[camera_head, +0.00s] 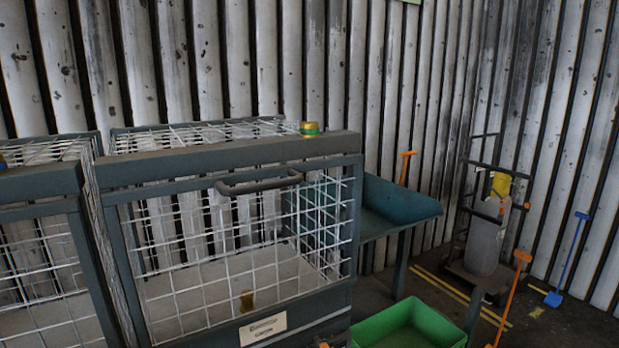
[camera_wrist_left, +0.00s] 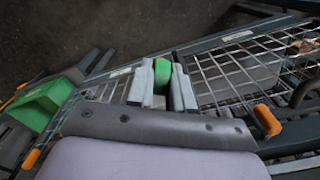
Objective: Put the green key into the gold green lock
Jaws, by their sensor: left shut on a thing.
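The gold green lock (camera_head: 310,128), a small gold cylinder with a green band, sits on the top right of the wire cage (camera_head: 230,172). My left gripper (camera_wrist_left: 162,84) is shut on a green thing, seemingly the green key (camera_wrist_left: 162,70), whose rounded green end shows between the fingers in the left wrist view. The rest of the key is hidden. The cage mesh (camera_wrist_left: 235,72) lies beyond the fingers there. I cannot make out the left gripper in the head view. I do not see the lock in the left wrist view. My right gripper is not in view.
A second cage (camera_head: 40,180) stands at the left. A green bin (camera_head: 410,325) stands at lower right, below a blue-green trough (camera_head: 400,205). A hand truck with a grey cylinder (camera_head: 487,240) stands further back.

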